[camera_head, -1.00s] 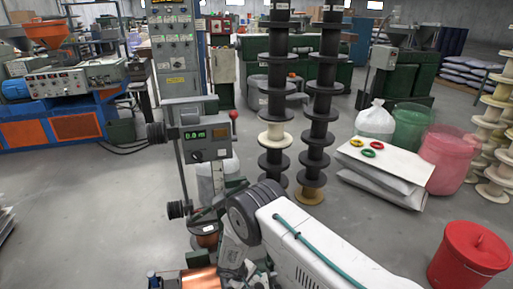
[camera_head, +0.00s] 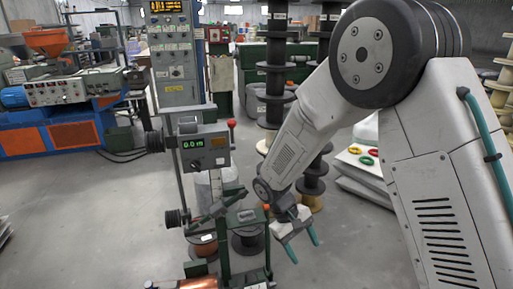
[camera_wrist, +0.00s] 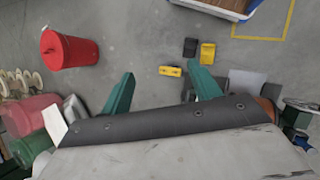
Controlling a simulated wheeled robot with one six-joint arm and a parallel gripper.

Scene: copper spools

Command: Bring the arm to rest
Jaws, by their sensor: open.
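My arm rises large on the right in the head view, bends at the top and slopes down to the left. My gripper (camera_head: 306,252) hangs at its end, just right of the winding machine with the green display (camera_head: 204,150). Its two teal fingers are apart with nothing between them. A copper spool (camera_head: 203,246) sits low on the machine, left of my gripper. My arm hides part of the black spool stacks and what lies behind it on the right.
Black spool stacks (camera_head: 276,75) stand behind my forearm. The wrist view shows a red bucket (camera_wrist: 70,50), a yellow item (camera_wrist: 170,71) and a yellow bin (camera_wrist: 207,53) on the floor.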

